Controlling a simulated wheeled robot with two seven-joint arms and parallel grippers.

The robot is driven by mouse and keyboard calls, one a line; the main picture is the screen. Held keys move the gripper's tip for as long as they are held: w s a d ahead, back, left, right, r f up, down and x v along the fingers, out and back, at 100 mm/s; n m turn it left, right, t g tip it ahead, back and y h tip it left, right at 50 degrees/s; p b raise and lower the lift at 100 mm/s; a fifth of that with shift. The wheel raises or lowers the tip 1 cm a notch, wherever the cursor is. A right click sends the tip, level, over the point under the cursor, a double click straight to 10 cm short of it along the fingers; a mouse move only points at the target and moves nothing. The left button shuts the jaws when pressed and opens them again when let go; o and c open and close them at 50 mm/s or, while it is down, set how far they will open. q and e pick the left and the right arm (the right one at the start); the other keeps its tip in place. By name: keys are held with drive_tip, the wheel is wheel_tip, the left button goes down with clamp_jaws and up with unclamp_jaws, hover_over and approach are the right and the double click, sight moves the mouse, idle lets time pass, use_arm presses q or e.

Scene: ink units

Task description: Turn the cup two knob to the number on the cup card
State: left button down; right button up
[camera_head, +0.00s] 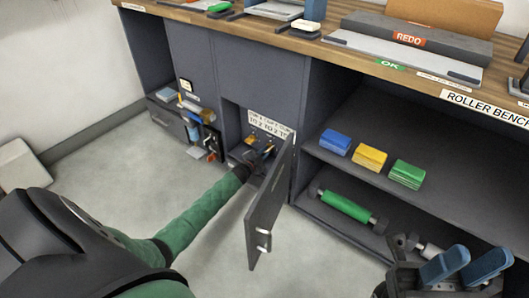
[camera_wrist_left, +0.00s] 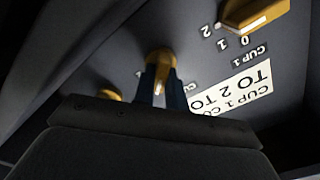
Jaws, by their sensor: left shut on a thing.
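The wrist view shows a dark panel with yellow knobs. The middle knob (camera_wrist_left: 161,58), taken as the cup two knob, sits between the blue fingers of my left gripper (camera_wrist_left: 160,78), which is shut on it. The knob by the CUP 1 label (camera_wrist_left: 244,12) is at the top right; another (camera_wrist_left: 110,94) is partly hidden at left. The white cup card (camera_wrist_left: 236,92) is cut off, showing "CUP 1" and "TO 2 TO". In the head view my left gripper (camera_head: 258,160) is inside the open compartment. My right gripper (camera_head: 466,266) is open and empty at lower right.
The compartment's grey door (camera_head: 268,210) stands open to the right of my left arm. Shelves at right hold blue (camera_head: 335,142), yellow (camera_head: 370,157) and green blocks (camera_head: 406,174), with a green roller (camera_head: 346,205) below. The floor at left is mostly clear.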

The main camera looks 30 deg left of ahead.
use_arm(q)
drive_tip(key=m, duration=0.3)
drive_tip(key=shift+f+m, duration=0.15)
drive_tip(key=shift+m, duration=0.25)
drive_tip(key=shift+d+m+b, duration=0.15)
drive_tip(key=shift+m+b, duration=0.7)
drive_tip(key=shift+m, duration=1.35)
drive_tip(key=c, duration=1.4)
unclamp_jaws()
drive_tip(key=shift+c, duration=0.2)
drive_tip(key=shift+s, duration=0.1)
drive_tip(key=shift+s+a+p, duration=0.2)
drive_tip(key=shift+s+p, duration=0.3)
drive_tip(key=shift+s, duration=1.4)
drive_tip(key=shift+s+a+p, duration=0.15)
drive_tip(key=shift+s+p, duration=0.35)
drive_tip(key=shift+s, duration=1.4)
